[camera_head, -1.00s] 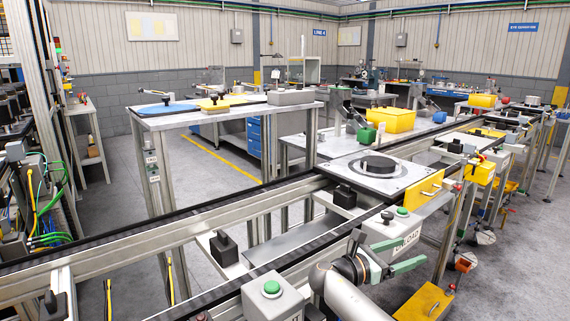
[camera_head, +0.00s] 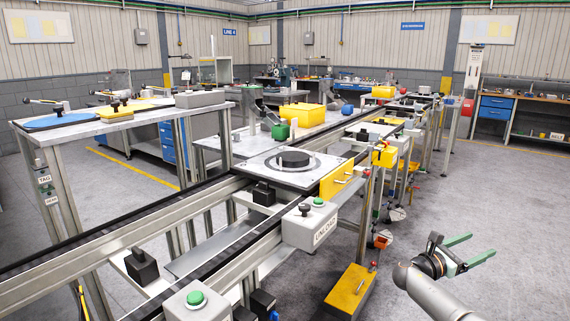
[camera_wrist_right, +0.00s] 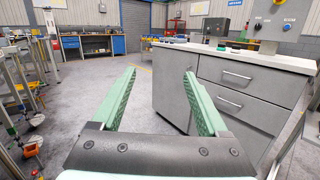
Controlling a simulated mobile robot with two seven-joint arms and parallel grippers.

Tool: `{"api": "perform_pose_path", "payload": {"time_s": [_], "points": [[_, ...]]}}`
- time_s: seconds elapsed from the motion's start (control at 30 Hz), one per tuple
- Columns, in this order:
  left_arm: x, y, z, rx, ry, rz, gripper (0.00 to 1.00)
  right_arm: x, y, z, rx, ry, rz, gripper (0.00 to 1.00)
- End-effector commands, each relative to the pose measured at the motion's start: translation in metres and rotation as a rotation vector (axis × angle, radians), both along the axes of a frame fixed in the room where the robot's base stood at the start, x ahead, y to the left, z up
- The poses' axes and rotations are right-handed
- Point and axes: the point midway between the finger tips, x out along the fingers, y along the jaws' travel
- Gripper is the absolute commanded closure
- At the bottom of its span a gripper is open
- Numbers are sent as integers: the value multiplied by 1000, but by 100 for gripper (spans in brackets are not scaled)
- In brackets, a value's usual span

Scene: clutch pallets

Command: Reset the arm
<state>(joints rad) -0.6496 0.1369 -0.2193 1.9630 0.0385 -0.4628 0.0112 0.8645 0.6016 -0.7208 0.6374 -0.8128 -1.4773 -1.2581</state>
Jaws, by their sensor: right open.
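My right gripper (camera_head: 472,248) is at the lower right of the head view, with its two green fingers spread apart and nothing between them. It is over open floor, clear of the conveyor. In the right wrist view the same gripper (camera_wrist_right: 160,95) is open and empty, its fingers pointing toward the floor and a grey cabinet. My left gripper is not in view.
The conveyor (camera_head: 150,225) runs from lower left to the back, with a black disc (camera_head: 293,158) on its plate. An UNLOAD button box (camera_head: 310,225) and a yellow block (camera_head: 350,292) stand nearby. A grey drawer cabinet (camera_wrist_right: 238,90) is close on the right in the wrist view.

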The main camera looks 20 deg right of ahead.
Motion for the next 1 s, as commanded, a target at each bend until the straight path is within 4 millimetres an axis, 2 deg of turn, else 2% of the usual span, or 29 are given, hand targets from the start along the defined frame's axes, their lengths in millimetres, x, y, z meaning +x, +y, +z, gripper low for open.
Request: {"api": "perform_pose_path", "payload": {"time_s": [0.03,0.17,0.2,0.27,0.3,0.4,0.5,0.6,0.7,0.83,1.0], "points": [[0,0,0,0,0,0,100,2,8,-30,56,-19,60,23],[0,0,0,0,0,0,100,3,36,-107,241,-113,208,23],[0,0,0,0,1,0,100,1,47,-132,312,-149,252,23],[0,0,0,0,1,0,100,-6,67,-169,426,-206,309,23],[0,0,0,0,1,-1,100,-11,82,-193,507,-250,341,23],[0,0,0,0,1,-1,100,-32,121,-246,716,-360,394,23],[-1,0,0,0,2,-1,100,-58,163,-287,929,-478,410,23],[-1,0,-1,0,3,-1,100,-89,207,-316,1141,-605,389,23],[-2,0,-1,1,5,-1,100,-123,251,-332,1350,-736,333,23],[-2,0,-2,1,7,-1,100,-162,301,-334,1586,-902,225,23],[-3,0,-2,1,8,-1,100,-201,348,-319,1811,-1075,67,23]]}}
